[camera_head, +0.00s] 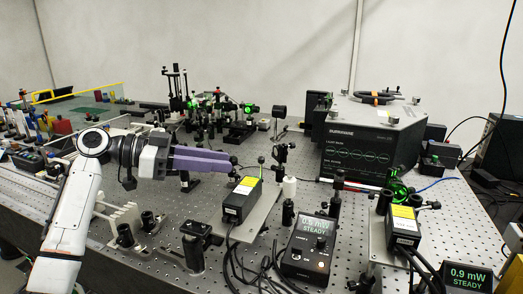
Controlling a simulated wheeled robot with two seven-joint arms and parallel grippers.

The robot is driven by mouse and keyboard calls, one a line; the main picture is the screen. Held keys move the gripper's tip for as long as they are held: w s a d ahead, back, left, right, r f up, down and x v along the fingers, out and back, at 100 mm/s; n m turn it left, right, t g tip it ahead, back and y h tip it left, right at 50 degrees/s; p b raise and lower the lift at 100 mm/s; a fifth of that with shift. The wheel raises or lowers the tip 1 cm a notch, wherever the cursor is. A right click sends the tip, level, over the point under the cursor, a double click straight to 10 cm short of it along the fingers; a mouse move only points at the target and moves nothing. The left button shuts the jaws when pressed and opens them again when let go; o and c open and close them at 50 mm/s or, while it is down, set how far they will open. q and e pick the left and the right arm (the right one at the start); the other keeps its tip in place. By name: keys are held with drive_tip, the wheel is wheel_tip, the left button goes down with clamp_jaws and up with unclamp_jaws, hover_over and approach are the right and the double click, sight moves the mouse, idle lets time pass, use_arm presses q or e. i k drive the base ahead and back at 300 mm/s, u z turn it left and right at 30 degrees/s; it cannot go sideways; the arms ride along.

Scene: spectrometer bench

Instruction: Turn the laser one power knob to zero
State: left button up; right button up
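A second display (467,277) at the bottom right reads 0.9 mW STEADY. My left gripper (233,164) has purple fingers, hovers behind and left of the controller, and points right, apart from it. The fingers overlap, so their gap is unclear. My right gripper is not in view.
Two black laser boxes with yellow labels, left (242,199) and right (404,225), flank the controller. Black cables (262,272) run left of it. A large black spectrometer (368,138) stands at the back right.

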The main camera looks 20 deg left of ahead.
sight(321, 241)
drive_tip(key=k, duration=1)
